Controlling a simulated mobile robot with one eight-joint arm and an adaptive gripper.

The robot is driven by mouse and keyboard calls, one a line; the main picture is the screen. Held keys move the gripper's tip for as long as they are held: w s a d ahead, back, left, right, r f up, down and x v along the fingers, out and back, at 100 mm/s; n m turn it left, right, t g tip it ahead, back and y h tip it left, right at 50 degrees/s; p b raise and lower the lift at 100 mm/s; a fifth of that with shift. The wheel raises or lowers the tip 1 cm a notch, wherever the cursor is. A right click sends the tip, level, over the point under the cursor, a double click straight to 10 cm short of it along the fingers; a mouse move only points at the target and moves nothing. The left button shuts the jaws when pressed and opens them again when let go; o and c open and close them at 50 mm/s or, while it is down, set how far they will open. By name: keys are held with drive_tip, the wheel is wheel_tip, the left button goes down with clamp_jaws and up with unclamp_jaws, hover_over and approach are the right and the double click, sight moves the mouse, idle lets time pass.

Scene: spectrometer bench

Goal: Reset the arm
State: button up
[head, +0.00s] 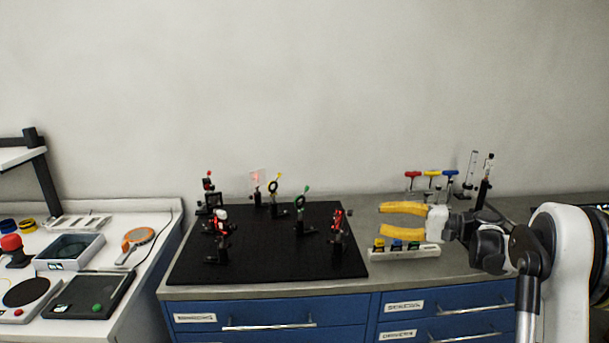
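My gripper (403,220) has two yellow fingers and reaches in from the right, pointing left. Its fingers are apart with nothing between them. It is over the right part of the grey bench, just right of the black optical breadboard (270,265). My white and dark arm runs from the gripper to the right edge of the picture. Part of the bench behind the arm is hidden.
Several optics mounts stand on the breadboard, including a green-topped one (300,212) and a red one (338,230). A white block (405,250) sits below the gripper. Coloured T-handle tools (431,174) stand behind it. A white side table (150,215) holds instruments at left.

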drive_tip(key=s+a+r+n+g+h, duration=0.1)
drive_tip(key=s+a+r+g+h, duration=0.1)
drive_tip(key=s+a+h, duration=0.95)
drive_tip(key=s+d+f+n+t+h, duration=0.1)
drive_tip(key=s+f+n+h, duration=0.1)
drive_tip(key=s, duration=1)
drive_tip(key=s+d+f+n+h, duration=0.1)
drive_tip(key=s+f, duration=0.4)
drive_tip(key=s, duration=0.8)
drive_tip(key=shift+d+n+t+h, duration=0.4)
drive_tip(key=shift+d+n, duration=0.25)
drive_tip(key=shift+n, duration=0.15)
